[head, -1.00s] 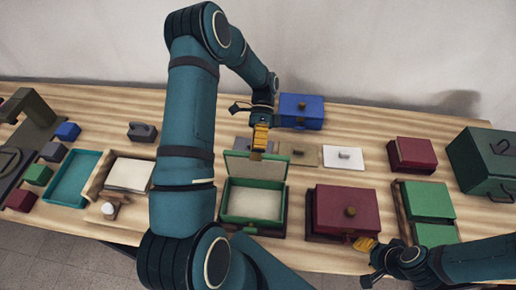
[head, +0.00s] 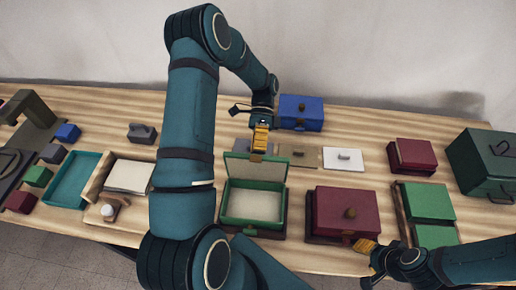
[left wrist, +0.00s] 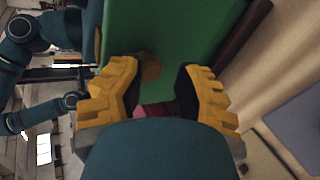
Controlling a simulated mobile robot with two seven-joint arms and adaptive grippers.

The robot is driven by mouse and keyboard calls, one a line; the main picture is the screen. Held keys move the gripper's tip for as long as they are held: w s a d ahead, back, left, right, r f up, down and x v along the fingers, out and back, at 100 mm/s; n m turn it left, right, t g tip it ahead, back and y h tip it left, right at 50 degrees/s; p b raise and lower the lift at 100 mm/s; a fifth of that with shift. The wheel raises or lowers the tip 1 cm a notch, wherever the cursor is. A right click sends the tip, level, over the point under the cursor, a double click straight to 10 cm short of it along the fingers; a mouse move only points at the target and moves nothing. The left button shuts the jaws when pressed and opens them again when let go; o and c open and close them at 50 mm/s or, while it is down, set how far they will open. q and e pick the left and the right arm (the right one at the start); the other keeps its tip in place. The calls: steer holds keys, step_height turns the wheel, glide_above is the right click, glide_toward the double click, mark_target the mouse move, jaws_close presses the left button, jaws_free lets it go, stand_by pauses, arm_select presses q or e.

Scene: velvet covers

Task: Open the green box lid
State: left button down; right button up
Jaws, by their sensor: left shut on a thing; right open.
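The green box (head: 252,205) stands open near the front middle of the table in the head view, its pale inside showing and empty. Its lid (head: 240,168) stands raised at the box's back edge, pale inner face toward the camera. In the left wrist view the lid's green outer face (left wrist: 185,35) fills the top, with a round brownish knob (left wrist: 150,68) between my yellow fingers. My left gripper (head: 260,143), behind the lid's top edge, is shut on this knob. My right gripper (head: 365,246) is open and empty at the table's front, by the dark red box.
A dark red box (head: 345,212) stands right of the green box. A blue box (head: 301,110) stands behind, and another green-topped box (head: 428,202) is further right. A teal tray (head: 72,180) and small blocks lie left. A large green chest (head: 485,165) stands at far right.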

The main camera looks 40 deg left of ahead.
arm_select(q)
steer(key=shift+s+f, duration=0.15)
steer(key=shift+f, duration=0.3)
steer(key=c, duration=0.7)
jaws_free()
steer(key=shift+c, duration=0.2)
steer(key=shift+w+r, duration=0.2)
steer(key=v, duration=1.1)
steer(key=shift+w+a+r, duration=0.15)
steer(key=shift+w+a, duration=0.05)
steer(key=shift+w, duration=0.15)
